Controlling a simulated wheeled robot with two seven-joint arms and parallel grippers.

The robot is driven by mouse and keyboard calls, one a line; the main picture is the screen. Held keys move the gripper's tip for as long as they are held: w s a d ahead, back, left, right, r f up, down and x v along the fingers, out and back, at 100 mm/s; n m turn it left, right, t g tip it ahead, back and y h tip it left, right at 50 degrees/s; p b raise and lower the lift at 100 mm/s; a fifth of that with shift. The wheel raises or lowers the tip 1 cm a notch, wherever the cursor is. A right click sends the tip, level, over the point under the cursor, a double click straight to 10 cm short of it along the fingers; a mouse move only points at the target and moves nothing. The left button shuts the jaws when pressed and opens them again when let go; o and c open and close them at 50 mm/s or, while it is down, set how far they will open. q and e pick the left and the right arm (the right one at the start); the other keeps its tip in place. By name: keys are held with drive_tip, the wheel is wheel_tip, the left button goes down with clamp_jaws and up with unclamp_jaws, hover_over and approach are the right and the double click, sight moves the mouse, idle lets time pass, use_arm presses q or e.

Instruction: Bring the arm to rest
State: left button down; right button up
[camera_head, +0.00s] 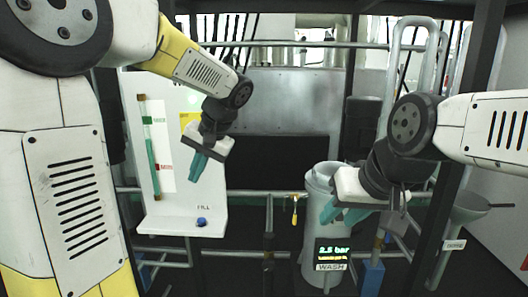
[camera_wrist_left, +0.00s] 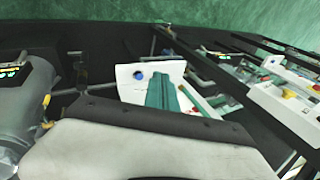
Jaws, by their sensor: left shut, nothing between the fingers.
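My left gripper (camera_head: 194,176) hangs with its teal fingers together and empty, in front of the white panel at the left of the head view. In the left wrist view its fingers (camera_wrist_left: 160,92) also lie side by side, with the white panel behind them. My right gripper (camera_head: 341,217) is at the right, in front of the grey wash cylinder. Its teal fingers look spread apart, with nothing seen between them.
The white panel (camera_head: 208,218) carries a sight tube (camera_head: 150,150) and a blue knob (camera_head: 202,222). The wash cylinder (camera_head: 312,235) has a lit display (camera_head: 333,250). A grey funnel (camera_head: 468,208) is at the right.

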use_arm(q)
drive_tip(key=s+d+t+h, duration=0.1)
drive_tip(key=s+t+h, duration=0.1)
drive_tip(key=s, duration=0.7)
drive_tip(key=s+d+n+t+h, duration=0.1)
drive_tip(key=s+d+t+h, duration=0.1)
drive_tip(key=s+h, duration=0.3)
drive_tip(key=s, duration=0.3)
drive_tip(key=shift+s+d+f, duration=0.15)
drive_tip(key=shift+s+f, duration=0.1)
drive_tip(key=shift+s, duration=0.1)
